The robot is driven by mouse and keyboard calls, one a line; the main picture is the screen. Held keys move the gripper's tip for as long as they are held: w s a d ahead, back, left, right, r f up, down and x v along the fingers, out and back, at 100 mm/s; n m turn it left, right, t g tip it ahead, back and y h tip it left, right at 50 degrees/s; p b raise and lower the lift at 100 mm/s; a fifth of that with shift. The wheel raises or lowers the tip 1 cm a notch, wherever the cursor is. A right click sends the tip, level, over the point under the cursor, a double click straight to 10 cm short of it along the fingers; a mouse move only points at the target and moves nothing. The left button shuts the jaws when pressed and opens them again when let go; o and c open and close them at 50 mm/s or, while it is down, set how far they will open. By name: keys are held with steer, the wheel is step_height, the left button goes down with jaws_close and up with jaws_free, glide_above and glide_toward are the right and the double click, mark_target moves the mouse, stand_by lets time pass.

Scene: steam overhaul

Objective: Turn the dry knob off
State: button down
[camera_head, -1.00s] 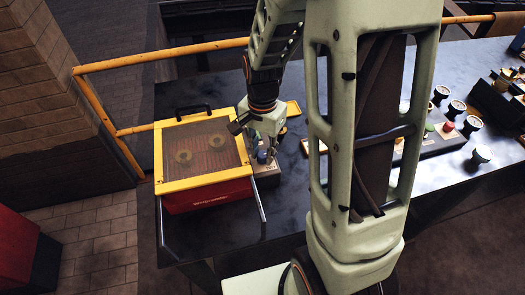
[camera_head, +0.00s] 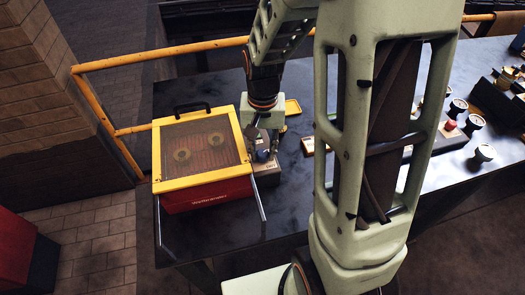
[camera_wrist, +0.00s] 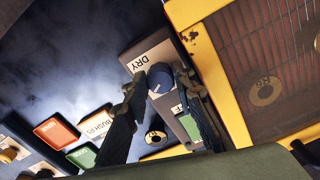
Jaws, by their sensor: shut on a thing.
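The dry knob (camera_wrist: 160,80) is a round blue knob on a grey box (camera_wrist: 185,110) with a white DRY label (camera_wrist: 147,60) beside it. In the wrist view my gripper (camera_wrist: 159,84) has one finger on each side of the knob and is shut on it. In the head view my gripper (camera_head: 262,150) points down at the small box, right beside the yellow-framed red oven. There the fingers largely hide the knob, so its exact angle cannot be told.
The oven (camera_head: 208,190) with a mesh top stands close left of the gripper. A thin metal bar (camera_head: 259,200) sticks out at its front corner. Orange (camera_wrist: 57,132) and green (camera_wrist: 83,156) tiles lie nearby. Gauges (camera_head: 475,122) stand at the right. The table front is clear.

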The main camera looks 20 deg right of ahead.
mark_target(263, 153)
steer(key=n, duration=0.6)
steer(key=shift+b, duration=0.3)
steer(key=n, duration=0.6)
steer(key=shift+w+d, duration=0.1)
stand_by(0.3)
steer(key=c, duration=1.6)
jaws_free()
step_height(263, 153, up, 12)
